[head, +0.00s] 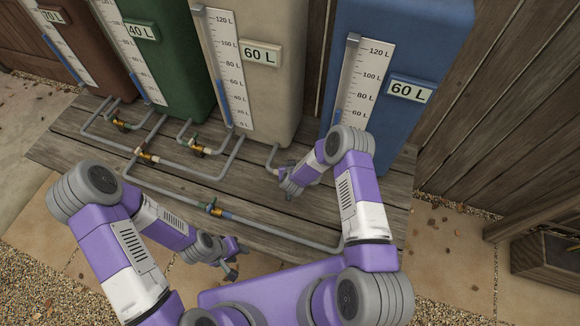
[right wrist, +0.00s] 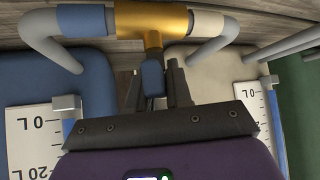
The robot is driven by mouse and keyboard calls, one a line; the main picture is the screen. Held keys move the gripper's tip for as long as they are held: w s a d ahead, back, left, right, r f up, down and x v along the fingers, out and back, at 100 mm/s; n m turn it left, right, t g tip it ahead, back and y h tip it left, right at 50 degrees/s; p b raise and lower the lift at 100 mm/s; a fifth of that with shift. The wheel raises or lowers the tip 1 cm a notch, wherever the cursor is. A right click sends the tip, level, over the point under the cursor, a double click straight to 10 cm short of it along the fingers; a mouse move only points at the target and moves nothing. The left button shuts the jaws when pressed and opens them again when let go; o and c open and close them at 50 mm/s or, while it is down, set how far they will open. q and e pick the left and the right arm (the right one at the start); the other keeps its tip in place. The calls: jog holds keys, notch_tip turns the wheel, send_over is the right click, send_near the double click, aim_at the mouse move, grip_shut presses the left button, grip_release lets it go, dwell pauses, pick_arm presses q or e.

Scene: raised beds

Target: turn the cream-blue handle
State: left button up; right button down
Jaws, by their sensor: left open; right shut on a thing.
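The cream-blue valve (right wrist: 152,22) is a brass tee with a blue collar on its left and a cream collar on its right in the right wrist view. Its blue handle (right wrist: 152,76) sits between the fingers of my right gripper (right wrist: 156,88), which is shut on it. In the head view my right gripper (head: 289,190) is low in front of the cream tank (head: 285,95) and the blue tank (head: 425,30), and hides this valve. My left gripper (head: 231,272) is open and empty, beyond the front edge of the wooden deck.
A green tank (head: 185,60) and a brown tank (head: 85,45) stand farther left. Several other brass valves, one of them at the front pipe (head: 213,208), sit on grey pipes over the wooden deck (head: 70,145). A wooden fence (head: 500,130) closes the right side.

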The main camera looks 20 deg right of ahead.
jog(key=shift+s+d+m+g+h+b, duration=0.1)
jog(key=shift+m+g+h+b, duration=0.15)
jog(key=shift+m+h, duration=0.65)
jog(key=shift+s+d+m+g+h+b, duration=0.1)
jog(key=shift+m+g+h, duration=0.4)
jog(key=shift+m, duration=0.6)
jog(key=shift+f, duration=0.1)
jog(key=c, duration=1.1)
grip_release()
jog(key=shift+w, duration=0.1)
jog(key=p+v, duration=0.1)
jog(key=v, duration=0.6)
jog(key=shift+s+a+p, duration=0.15)
jog(key=shift+s+p, duration=0.15)
